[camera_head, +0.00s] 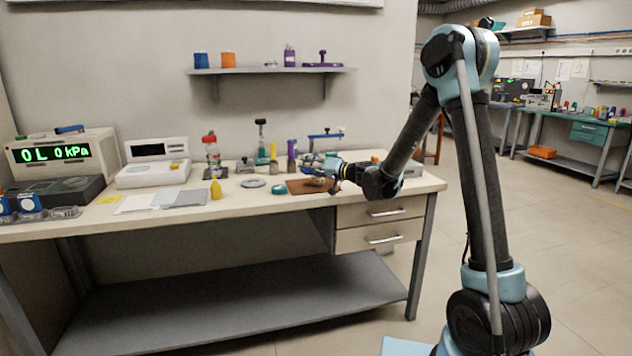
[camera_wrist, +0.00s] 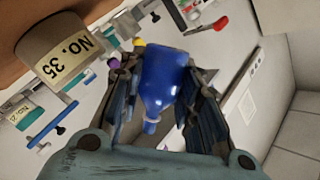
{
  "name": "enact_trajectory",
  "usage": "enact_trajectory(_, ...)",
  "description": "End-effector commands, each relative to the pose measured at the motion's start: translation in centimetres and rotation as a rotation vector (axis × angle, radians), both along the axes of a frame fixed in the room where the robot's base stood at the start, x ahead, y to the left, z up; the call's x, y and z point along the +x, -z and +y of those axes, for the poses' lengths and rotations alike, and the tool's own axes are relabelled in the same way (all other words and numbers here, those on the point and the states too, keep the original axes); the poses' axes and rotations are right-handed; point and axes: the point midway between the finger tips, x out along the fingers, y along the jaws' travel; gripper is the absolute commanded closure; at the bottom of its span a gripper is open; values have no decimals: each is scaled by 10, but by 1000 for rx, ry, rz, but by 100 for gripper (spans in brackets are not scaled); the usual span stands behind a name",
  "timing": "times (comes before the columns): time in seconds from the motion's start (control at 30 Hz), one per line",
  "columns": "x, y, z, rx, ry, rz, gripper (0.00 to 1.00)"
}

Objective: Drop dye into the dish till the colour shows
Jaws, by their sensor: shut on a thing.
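My gripper (camera_wrist: 163,72) is shut on a blue dye bottle (camera_wrist: 160,82), one finger on each side of it. I cannot see any liquid inside the container.
Stands and clamps crowd the area behind my gripper. A wall shelf (camera_head: 270,70) is above.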

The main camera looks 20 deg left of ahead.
Motion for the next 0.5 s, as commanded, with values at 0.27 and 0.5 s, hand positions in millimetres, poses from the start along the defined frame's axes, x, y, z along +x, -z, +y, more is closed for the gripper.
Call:
enact_trajectory(0.27,-1,0,0,9,0,15,93)
enact_trajectory(0.5,-1,0,0,17,0,27,93)
